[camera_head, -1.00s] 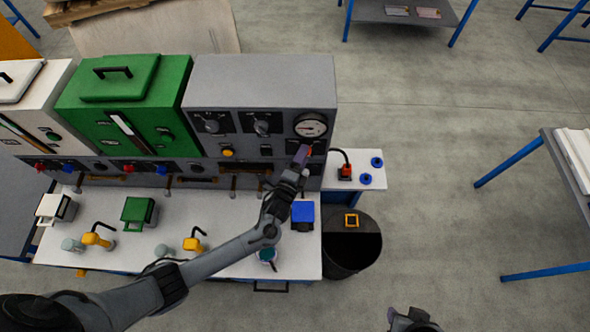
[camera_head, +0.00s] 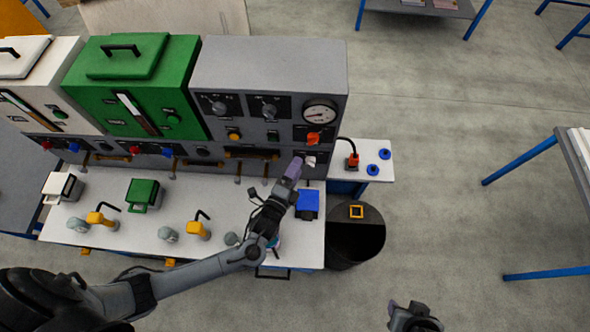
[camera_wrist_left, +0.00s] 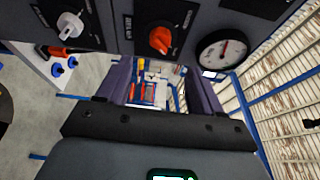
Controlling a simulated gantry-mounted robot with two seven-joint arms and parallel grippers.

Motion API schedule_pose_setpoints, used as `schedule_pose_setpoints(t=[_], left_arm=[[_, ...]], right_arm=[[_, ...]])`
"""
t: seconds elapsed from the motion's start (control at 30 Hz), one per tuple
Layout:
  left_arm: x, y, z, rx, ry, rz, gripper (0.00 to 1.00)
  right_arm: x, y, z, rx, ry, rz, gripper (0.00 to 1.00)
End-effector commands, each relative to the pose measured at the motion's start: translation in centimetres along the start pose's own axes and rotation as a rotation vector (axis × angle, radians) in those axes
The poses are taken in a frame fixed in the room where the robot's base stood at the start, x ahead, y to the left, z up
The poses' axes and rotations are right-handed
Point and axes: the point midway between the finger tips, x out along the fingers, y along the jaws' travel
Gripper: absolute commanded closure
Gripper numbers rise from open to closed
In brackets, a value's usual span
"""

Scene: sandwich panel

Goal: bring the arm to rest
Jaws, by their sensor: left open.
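My left arm reaches in from the lower left of the head view, over the white bench. My left gripper (camera_head: 292,168), with purple fingers, is near the right end of the grey panel (camera_head: 270,72). In the left wrist view its two purple fingers (camera_wrist_left: 160,85) stand apart, with nothing held between them. The panel's orange-red knob (camera_wrist_left: 160,40), white knob (camera_wrist_left: 70,25) and round gauge (camera_wrist_left: 222,52) show beyond the fingers, apart from them. A dark part of my right arm (camera_head: 412,318) shows at the bottom edge of the head view; its jaws cannot be made out.
The white bench (camera_head: 100,242) holds yellow-handled items (camera_head: 198,230), a green box (camera_head: 144,195) and a blue box (camera_head: 307,204). A black bin (camera_head: 356,240) stands at its right end, below a side shelf with a red-based item (camera_head: 352,161).

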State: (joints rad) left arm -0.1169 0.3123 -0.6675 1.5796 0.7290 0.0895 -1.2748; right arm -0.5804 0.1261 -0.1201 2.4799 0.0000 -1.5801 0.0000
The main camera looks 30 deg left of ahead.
Motion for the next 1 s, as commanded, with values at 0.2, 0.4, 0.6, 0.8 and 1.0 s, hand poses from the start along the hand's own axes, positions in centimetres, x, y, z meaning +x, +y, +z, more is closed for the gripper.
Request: schedule_pose_setpoints(t=[0.2,0.4,0.6,0.8,1.0], left_arm=[[0.0,0.0,0.0,0.000,0.000,0.001,0.34],[-1.9,1.7,-0.1,-0.006,-0.003,0.043,0.34],[-5.5,1.3,1.3,-0.125,-0.073,0.115,0.34],[-8.1,-0.7,2.5,-0.492,-0.143,0.379,0.34],[-12.0,-3.6,3.3,-0.845,-0.264,0.676,0.34]], right_arm=[[0.0,-0.1,0.0,0.003,0.001,-0.003,0.57],[-0.2,-0.2,-0.1,0.008,0.001,-0.006,0.57],[-0.7,-0.2,-0.3,0.010,0.002,-0.008,0.57],[-1.1,-0.2,-0.4,0.009,0.002,-0.007,0.57],[-1.3,-0.1,-0.5,0.005,0.001,-0.004,0.57]])
